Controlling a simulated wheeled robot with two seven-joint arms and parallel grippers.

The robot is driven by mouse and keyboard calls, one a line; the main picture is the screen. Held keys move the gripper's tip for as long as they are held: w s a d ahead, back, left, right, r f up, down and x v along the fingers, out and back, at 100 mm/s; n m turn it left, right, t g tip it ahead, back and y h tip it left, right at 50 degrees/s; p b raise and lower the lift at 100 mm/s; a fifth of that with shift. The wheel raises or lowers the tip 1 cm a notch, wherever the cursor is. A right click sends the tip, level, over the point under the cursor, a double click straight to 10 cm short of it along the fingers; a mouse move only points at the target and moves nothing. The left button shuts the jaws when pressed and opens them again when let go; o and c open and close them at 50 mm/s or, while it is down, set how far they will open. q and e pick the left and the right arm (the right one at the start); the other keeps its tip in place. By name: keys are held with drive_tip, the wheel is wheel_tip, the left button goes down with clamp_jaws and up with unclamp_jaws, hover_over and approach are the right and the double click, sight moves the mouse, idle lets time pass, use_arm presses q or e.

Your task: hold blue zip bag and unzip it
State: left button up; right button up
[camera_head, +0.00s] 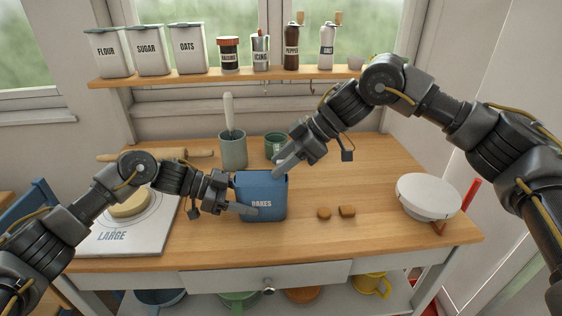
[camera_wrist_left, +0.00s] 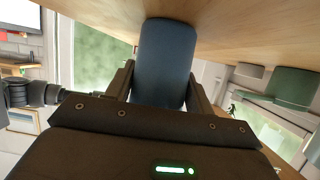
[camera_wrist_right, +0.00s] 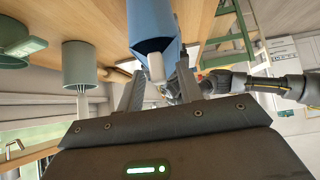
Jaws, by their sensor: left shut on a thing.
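The blue zip bag (camera_head: 264,190) stands upright on the wooden worktop, with white lettering on its front. My left gripper (camera_head: 240,207) is shut on the bag from its left side; in the left wrist view the bag (camera_wrist_left: 165,62) fills the space between the fingers. My right gripper (camera_head: 283,167) is at the bag's top edge, angled down from the right. In the right wrist view its fingers are apart, with a small pale tab (camera_wrist_right: 156,67) at the bag's top (camera_wrist_right: 152,25) between them and gaps on both sides. Whether the zip is closed is unclear.
A green-grey utensil pot (camera_head: 232,150) and a green mug (camera_head: 275,145) stand behind the bag. Two small brown pieces (camera_head: 335,212) lie to its right, then a white round container (camera_head: 428,196). A white board (camera_head: 120,232) with a round tan item lies left.

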use_arm(q)
drive_tip(key=shift+f, duration=0.15)
use_arm(e)
drive_tip(key=shift+a+f, duration=0.15)
drive_tip(key=shift+c, duration=0.2)
clamp_jaws()
drive_tip(key=a, duration=1)
drive_tip(key=shift+w, duration=0.25)
drive_tip(key=shift+o, duration=0.2)
unclamp_jaws()
